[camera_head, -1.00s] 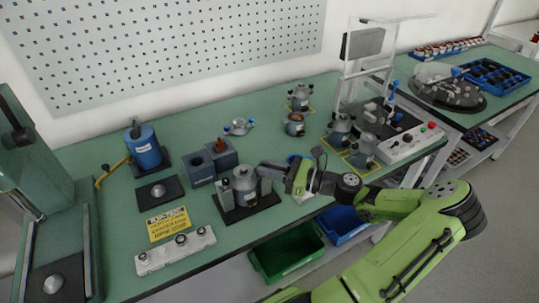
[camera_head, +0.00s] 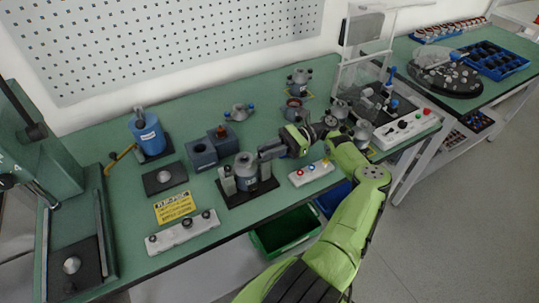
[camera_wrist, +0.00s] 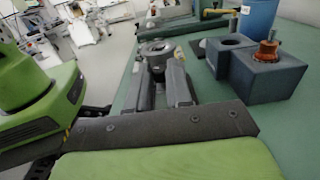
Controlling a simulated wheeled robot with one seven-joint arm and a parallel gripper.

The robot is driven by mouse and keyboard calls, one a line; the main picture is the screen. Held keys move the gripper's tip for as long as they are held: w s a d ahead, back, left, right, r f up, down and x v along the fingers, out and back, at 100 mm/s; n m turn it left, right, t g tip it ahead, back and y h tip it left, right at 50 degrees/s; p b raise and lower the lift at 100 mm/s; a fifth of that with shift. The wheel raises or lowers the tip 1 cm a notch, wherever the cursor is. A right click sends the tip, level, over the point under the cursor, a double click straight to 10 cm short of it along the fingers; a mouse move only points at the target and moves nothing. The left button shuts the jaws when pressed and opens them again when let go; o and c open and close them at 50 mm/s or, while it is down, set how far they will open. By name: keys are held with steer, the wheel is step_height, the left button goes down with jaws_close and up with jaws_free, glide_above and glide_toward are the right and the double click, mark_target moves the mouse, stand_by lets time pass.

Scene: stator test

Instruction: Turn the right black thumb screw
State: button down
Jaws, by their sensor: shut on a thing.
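A small fixture with a black base (camera_head: 262,190) stands near the table's front edge. It has a grey metal cylinder (camera_head: 246,178) in the middle and a light post (camera_head: 228,181) on the left; a second post (camera_head: 265,171) is on the right. My gripper (camera_head: 263,155) reaches in from the right, with its fingers at the top of the right post. In the wrist view, the two dark fingers (camera_wrist: 162,82) lie close together, with the round cylinder top (camera_wrist: 156,47) just beyond them. The right black thumb screw is hidden between the fingertips.
Blue-grey blocks (camera_head: 202,154) stand behind the fixture, one with an orange-brown part. A white button box (camera_head: 312,173) lies to the right, below my arm. A white bar with knobs (camera_head: 183,232) and a yellow sign (camera_head: 174,207) lie at front left.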

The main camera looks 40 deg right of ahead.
steer(key=shift+w+f+n+g+y+b, duration=0.15)
steer(key=shift+n+g+b, duration=0.4)
steer(key=shift+g+b, duration=0.5)
steer(key=shift+w+f+n+g+y+b, duration=0.15)
steer(key=shift+n+g+b, duration=0.45)
steer(key=shift+b, duration=0.85)
steer(key=shift+g+b, duration=0.35)
steer(key=shift+b, duration=0.05)
steer(key=shift+r+n+g+b, duration=0.3)
steer(key=shift+n+b, duration=0.05)
steer(key=shift+b, duration=0.2)
steer(key=c, duration=1.3)
jaws_free()
step_height(320, 180, up, 10)
steer(key=p, duration=0.7)
